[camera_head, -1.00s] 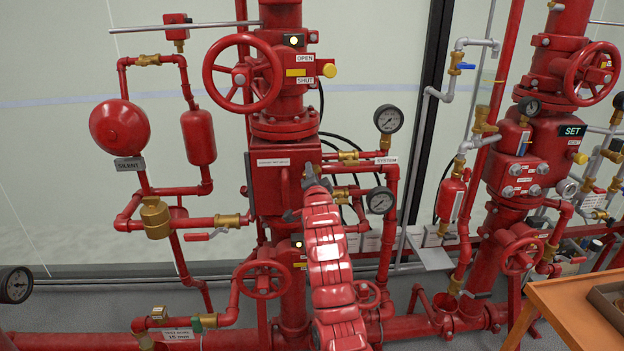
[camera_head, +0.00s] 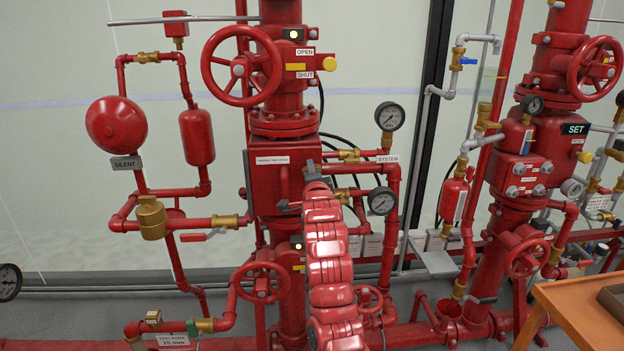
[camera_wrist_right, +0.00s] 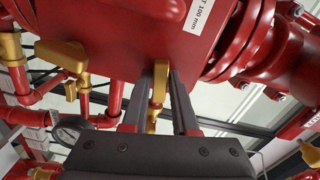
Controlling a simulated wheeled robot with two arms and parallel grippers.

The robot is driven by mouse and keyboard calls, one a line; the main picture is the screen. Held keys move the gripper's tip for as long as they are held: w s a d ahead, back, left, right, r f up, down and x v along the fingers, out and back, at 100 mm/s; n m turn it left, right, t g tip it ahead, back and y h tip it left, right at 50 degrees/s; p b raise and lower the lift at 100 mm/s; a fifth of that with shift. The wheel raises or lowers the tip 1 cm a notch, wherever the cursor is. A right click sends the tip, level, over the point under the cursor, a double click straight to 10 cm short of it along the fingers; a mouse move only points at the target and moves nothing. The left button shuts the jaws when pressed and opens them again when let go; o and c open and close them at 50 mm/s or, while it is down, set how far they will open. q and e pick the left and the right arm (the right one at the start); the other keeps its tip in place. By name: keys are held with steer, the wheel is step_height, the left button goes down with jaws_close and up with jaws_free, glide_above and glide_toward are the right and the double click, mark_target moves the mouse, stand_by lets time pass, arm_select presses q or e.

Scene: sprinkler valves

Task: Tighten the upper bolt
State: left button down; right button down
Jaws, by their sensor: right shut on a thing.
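My right gripper (camera_head: 311,176) is at the front right of the red valve box (camera_head: 268,182) in the head view. In the right wrist view its two dark fingers (camera_wrist_right: 168,92) are shut on a narrow brass piece (camera_wrist_right: 158,88) just beside the red body (camera_wrist_right: 125,35). Whether this piece is the upper bolt, I cannot tell. My red right arm hides part of the box and the pipe below it in the head view. My left gripper is not in view.
Pressure gauges (camera_head: 389,117) and brass fittings stand close on the right of the box. A handwheel (camera_head: 241,66) is above left and another (camera_head: 262,282) below. A second red valve assembly (camera_head: 525,165) and an orange table (camera_head: 580,315) are at the right.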

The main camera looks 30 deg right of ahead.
stand_by(0.3)
steer(key=shift+f+m+b, duration=0.15)
steer(key=shift+m+b, duration=0.35)
steer(key=shift+b, duration=0.05)
steer(key=shift+m, duration=1)
steer(key=c, duration=0.6)
jaws_free()
steer(key=v, duration=0.6)
steer(key=shift+b, duration=0.3)
steer(key=shift+a, duration=0.1)
